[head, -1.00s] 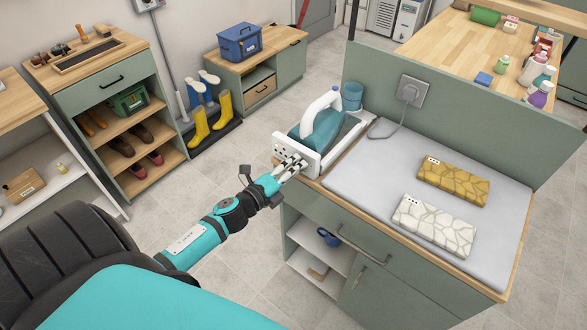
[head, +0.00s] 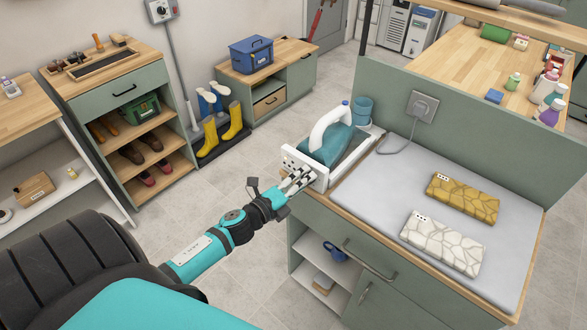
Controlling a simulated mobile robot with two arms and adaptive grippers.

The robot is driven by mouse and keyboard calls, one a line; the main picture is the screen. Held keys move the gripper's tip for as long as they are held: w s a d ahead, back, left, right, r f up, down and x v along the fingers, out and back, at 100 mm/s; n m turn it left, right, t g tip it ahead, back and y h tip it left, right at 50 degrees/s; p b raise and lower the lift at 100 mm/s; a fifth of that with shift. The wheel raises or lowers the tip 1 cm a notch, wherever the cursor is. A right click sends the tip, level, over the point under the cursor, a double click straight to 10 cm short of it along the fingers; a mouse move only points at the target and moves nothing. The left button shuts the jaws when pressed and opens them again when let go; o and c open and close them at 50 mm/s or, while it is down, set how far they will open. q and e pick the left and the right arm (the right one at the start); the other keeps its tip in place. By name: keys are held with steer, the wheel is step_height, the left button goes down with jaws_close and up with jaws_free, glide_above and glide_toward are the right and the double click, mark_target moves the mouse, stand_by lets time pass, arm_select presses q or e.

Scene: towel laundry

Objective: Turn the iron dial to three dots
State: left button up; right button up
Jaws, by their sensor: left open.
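The iron (head: 343,139), teal with a white handle, rests in its white stand at the left end of the ironing counter. The white panel (head: 299,165) of the stand faces my left arm and has small dark dot marks on it. My left gripper (head: 297,179) is open at the front of this panel, with its fingers at or very near it. The fingers cover part of the panel, so the dial and its setting cannot be made out. My right gripper is not in view.
A grey ironing pad (head: 400,190) covers the counter, with a folded yellow patterned towel (head: 463,197) and a white patterned towel (head: 443,243) on it. A blue cup (head: 362,111) stands behind the iron. A wall socket (head: 421,105) holds a plugged cord.

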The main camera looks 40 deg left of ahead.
arm_select(q)
steer(key=s+a+r, duration=0.1)
steer(key=s, duration=1)
steer(key=shift+s+a, duration=0.3)
steer(key=shift+s, duration=0.05)
steer(key=s+f+n+g+y, duration=0.1)
steer(key=s+f+n+g, duration=0.2)
steer(key=f, duration=0.7)
steer(key=s+f+n+g+y+b, duration=0.1)
steer(key=s+f+n+g, duration=0.3)
steer(key=f, duration=0.7)
steer(key=s+f+n+y, duration=0.1)
steer(key=s+f+n, duration=0.3)
steer(key=f, duration=0.6)
steer(key=s+d+f+n+g, duration=0.4)
steer(key=s+d+f, duration=0.1)
steer(key=s+f, duration=0.4)
steer(key=s+d+f+n+g+b, duration=0.1)
steer(key=s+d+f+n+g, duration=0.3)
steer(key=s+f, duration=0.5)
steer(key=s+d+n, duration=0.1)
steer(key=s, duration=0.2)
steer(key=shift+s+d+g+h, duration=0.2)
steer(key=shift+d+g+h, duration=0.1)
steer(key=shift+d, duration=0.05)
